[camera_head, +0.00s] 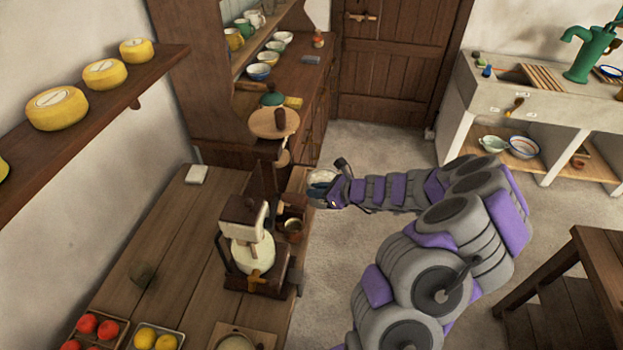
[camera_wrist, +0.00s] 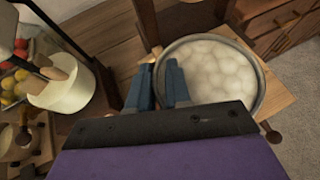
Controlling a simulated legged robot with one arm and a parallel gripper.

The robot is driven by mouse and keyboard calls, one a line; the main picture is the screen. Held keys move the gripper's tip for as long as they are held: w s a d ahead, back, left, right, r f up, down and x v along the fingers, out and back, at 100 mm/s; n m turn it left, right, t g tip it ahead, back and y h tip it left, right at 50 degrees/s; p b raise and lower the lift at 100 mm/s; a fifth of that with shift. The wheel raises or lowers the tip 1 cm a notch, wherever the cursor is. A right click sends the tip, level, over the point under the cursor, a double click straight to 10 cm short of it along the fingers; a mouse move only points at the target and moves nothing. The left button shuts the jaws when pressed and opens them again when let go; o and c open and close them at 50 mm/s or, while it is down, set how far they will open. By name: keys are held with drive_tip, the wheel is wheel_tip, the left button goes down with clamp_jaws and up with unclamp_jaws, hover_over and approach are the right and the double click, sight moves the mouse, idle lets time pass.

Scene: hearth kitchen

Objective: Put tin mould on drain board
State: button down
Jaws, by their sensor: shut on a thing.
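The tin mould (camera_wrist: 259,92) is a round, shallow metal dish with pale, lumpy contents or bottom. It fills the upper right of the wrist view and shows as a small whitish round at my gripper in the head view (camera_head: 323,175). My gripper (camera_wrist: 160,80) has its blue fingers on either side of the mould's left rim, shut on it. In the head view my gripper (camera_head: 319,190) is just off the right edge of the wooden worktop. The drain board (camera_head: 545,77) is the slatted wooden piece on the pale sink unit at upper right, far from my gripper.
A wooden worktop (camera_head: 165,235) with a press (camera_head: 250,250) and fruit trays stands at left. A dresser (camera_head: 290,95) with bowls is behind. The sink unit (camera_head: 480,95) has a green pump (camera_head: 590,50). A dark table (camera_head: 600,260) stands at right; the floor between is clear.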

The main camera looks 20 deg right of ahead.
sight(316, 173)
drive_tip(key=w+d, duration=0.1)
drive_tip(key=w, duration=0.1)
drive_tip(key=w+d, duration=0.1)
drive_tip(key=w, duration=0.2)
drive_tip(key=w+f, duration=0.1)
drive_tip(key=w, duration=0.2)
drive_tip(key=shift+d+b, duration=0.4)
drive_tip(key=f, duration=0.1)
drive_tip(key=w+f+b, duration=0.1)
drive_tip(key=f, duration=0.1)
drive_tip(key=shift+w+d+f, duration=0.15)
drive_tip(key=shift+f, duration=0.05)
drive_tip(key=c, duration=1.1)
unclamp_jaws()
drive_tip(key=shift+o, duration=0.2)
drive_tip(key=p+v, duration=0.2)
drive_tip(key=v, duration=1)
